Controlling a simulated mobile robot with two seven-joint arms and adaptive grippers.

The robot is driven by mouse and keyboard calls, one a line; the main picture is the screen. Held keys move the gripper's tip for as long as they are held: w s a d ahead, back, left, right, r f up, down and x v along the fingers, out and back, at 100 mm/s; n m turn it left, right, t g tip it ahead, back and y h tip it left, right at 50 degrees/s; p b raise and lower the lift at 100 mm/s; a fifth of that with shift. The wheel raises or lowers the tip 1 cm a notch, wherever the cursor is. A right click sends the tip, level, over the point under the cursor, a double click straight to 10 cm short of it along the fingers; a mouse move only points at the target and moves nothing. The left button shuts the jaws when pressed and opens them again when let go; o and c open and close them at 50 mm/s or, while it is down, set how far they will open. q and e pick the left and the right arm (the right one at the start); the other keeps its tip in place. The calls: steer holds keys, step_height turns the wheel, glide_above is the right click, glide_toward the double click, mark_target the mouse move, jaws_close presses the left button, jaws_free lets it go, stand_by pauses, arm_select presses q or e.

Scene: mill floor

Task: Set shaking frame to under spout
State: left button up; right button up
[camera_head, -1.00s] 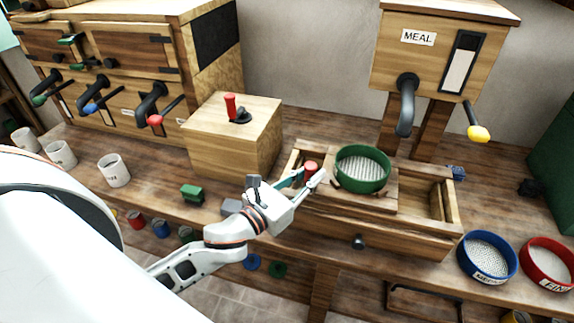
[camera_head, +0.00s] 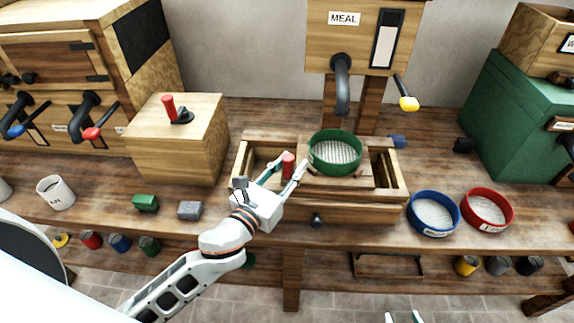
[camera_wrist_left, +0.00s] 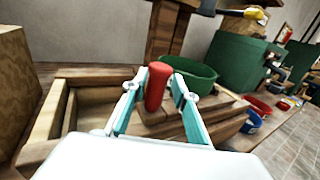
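The shaking frame is a wooden carriage (camera_head: 318,181) in a low wooden trough (camera_head: 386,205). A green-rimmed sieve (camera_head: 335,153) sits on it, with a red upright handle (camera_head: 288,165) at its left. The sieve is below and very slightly left of the dark spout (camera_head: 342,98) of the MEAL box. My left gripper (camera_head: 289,170) has its fingers on both sides of the red handle, close against it; the left wrist view shows the handle (camera_wrist_left: 157,88) between them. My right gripper (camera_head: 403,318) barely shows at the bottom edge, its fingertips apart and empty.
A blue-rimmed sieve (camera_head: 434,214) and a red-rimmed sieve (camera_head: 487,209) stand right of the trough. A wooden box with a red lever (camera_head: 170,107) stands left. A yellow-tipped lever (camera_head: 408,104) sticks out beside the spout. Green and grey blocks lie at the front left.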

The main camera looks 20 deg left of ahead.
arm_select(q)
steer(key=shift+w, duration=0.1)
steer(key=v, duration=1.2)
steer(key=shift+f, duration=0.1)
stand_by(0.6)
